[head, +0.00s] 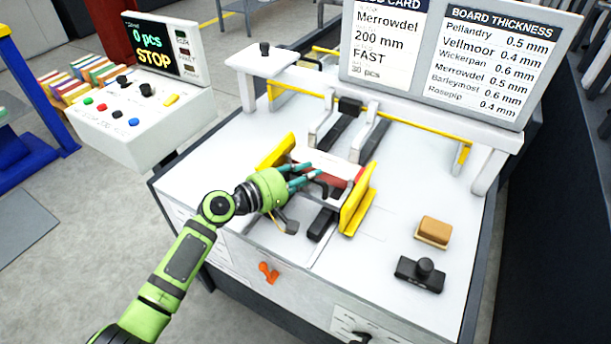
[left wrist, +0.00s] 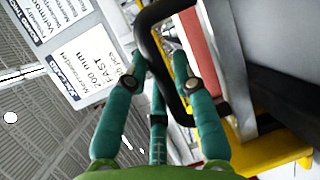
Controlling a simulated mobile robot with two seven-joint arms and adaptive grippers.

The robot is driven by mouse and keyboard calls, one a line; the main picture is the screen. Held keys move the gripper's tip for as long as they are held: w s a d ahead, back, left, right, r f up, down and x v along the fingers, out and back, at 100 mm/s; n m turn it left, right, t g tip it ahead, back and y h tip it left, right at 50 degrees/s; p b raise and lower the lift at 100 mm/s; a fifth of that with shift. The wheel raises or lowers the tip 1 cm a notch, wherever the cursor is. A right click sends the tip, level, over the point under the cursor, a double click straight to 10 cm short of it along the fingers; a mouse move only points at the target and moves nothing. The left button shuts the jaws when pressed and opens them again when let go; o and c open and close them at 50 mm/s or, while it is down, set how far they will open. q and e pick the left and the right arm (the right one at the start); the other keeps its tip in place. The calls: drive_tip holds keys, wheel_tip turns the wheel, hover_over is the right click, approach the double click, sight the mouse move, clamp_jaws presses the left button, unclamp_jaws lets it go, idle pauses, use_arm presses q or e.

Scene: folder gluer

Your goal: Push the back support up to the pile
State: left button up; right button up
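The pile (head: 325,167), red and white at its near side, lies on the machine's white top between two yellow guides (head: 358,200). A black handle (head: 328,184) stands at the pile's near side; I take it to belong to the back support, whose body is mostly hidden. My left gripper (head: 306,174), green with teal fingers, reaches to this handle from the left. In the left wrist view the black handle (left wrist: 160,75) curves between the parted fingertips (left wrist: 158,62); whether they grip it I cannot tell. The pile's red side (left wrist: 198,45) shows just beyond. My right gripper is in neither view.
A tan block (head: 433,231) and a black knobbed block (head: 419,272) lie on the right of the top. An orange knob (head: 268,272) is on the front. A control box (head: 150,120) reading STOP stands left. Sign boards (head: 440,55) rise behind.

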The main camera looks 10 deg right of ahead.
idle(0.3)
use_arm(q)
drive_tip(key=shift+s+a, duration=0.1)
drive_tip(key=shift+a, duration=0.1)
drive_tip(key=v, duration=1.1)
drive_tip(key=shift+s+a+r, duration=0.1)
drive_tip(key=shift+s+a, duration=0.15)
